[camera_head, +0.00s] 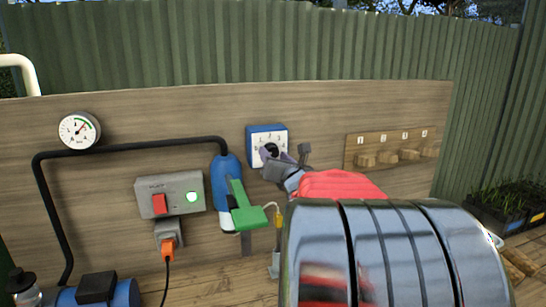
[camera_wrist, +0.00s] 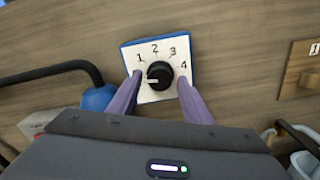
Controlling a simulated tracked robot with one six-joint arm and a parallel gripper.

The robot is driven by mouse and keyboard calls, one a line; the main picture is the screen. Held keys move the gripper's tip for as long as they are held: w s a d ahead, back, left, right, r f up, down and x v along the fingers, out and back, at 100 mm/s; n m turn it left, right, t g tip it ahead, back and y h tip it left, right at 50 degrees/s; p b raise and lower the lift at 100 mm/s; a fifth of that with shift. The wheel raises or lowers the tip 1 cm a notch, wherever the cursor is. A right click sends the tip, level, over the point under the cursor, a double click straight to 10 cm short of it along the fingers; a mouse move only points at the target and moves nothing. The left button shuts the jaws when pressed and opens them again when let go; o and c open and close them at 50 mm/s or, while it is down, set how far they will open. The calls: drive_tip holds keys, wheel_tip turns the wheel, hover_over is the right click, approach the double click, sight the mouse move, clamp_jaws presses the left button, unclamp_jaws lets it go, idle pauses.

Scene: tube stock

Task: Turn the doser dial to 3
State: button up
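The doser is a blue box with a white face (camera_wrist: 158,95), mounted on the wooden board; it also shows in the head view (camera_head: 267,133). Its black dial (camera_wrist: 160,75) sits at the middle of the face, with the numbers 1 to 4 visible around it. The dial's white mark points left, below the 1; a finger covers part of the face there. My gripper (camera_wrist: 160,80) is open, with one purple finger on each side of the dial and a visible gap to it. In the head view my gripper (camera_head: 271,158) partly hides the dial.
A blue and green valve (camera_head: 232,195) on a black pipe is left of the doser. A grey switch box (camera_head: 170,194) with a green light is farther left. A wooden rack (camera_head: 392,151) with numbered pegs is at right. A round gauge (camera_head: 79,130) hangs at upper left.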

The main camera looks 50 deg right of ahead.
drive_tip(key=c, duration=0.9)
drive_tip(key=shift+m, duration=0.3)
drive_tip(key=m, duration=0.4)
drive_tip(key=shift+m, duration=0.4)
drive_tip(key=m, duration=0.5)
drive_tip(key=shift+m, duration=0.3)
drive_tip(key=m, duration=0.6)
drive_tip(key=shift+f, duration=0.1)
drive_tip(key=m, duration=0.6)
drive_tip(key=shift+s+d+f+m, duration=0.1)
drive_tip(key=shift+f+m, duration=0.05)
drive_tip(key=shift+m, duration=0.25)
